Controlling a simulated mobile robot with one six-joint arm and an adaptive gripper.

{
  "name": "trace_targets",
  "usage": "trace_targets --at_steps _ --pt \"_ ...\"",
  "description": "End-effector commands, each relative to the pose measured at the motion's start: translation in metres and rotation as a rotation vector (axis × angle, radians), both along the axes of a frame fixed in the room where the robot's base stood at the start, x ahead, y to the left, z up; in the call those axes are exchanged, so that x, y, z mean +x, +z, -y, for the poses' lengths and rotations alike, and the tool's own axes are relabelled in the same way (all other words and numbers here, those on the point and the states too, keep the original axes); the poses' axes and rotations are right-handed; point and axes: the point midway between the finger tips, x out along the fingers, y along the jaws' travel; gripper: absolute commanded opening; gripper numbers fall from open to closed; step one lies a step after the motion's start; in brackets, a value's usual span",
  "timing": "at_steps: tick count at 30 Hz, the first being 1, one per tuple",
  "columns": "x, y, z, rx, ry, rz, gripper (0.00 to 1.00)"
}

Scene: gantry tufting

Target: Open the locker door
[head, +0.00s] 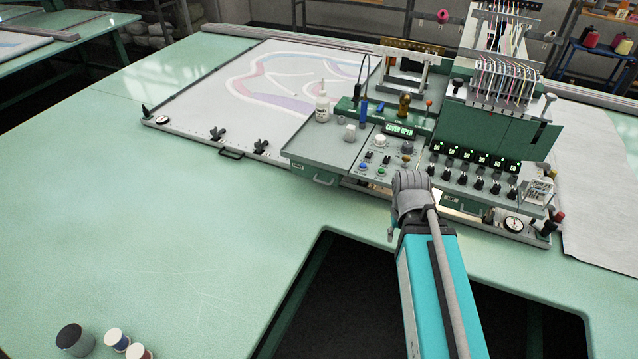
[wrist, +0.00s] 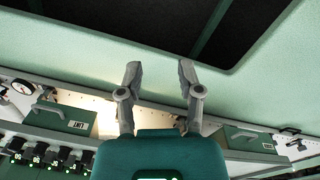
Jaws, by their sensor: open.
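No part is clearly marked as the locker door. In the wrist view, which looks inverted, a green front panel with a label reading LINT (wrist: 62,119) is on the left of the machine's front. Another green front panel with a label and handle (wrist: 248,140) is on the right. Both look closed. My gripper (wrist: 160,75) is open and empty, its two fingers spread over the pale green table edge, between and apart from both panels. In the head view my arm's end hides the fingers. The LINT panel (head: 462,206) shows right of my arm.
The tufting console (head: 340,150) has many knobs and a display reading COVER OPEN (head: 400,130). A bright gap lies beneath it. A dark cutout (head: 340,300) opens in the table in front. Spools (head: 75,340) stand front left. The left tabletop (head: 130,220) is clear.

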Motion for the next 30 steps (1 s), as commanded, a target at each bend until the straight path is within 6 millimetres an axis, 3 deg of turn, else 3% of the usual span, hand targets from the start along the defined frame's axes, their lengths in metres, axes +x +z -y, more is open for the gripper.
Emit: trace_targets --at_steps 5,14,23,30 --pt "0.019 -0.018 -0.004 -0.096 0.058 0.011 0.47" --pt "0.068 -0.046 -0.042 -0.376 0.236 0.066 0.47" --pt "0.115 -0.058 -0.106 -0.678 0.422 0.167 0.47" --pt "0.144 -0.057 -0.178 -0.914 0.562 0.277 0.47"
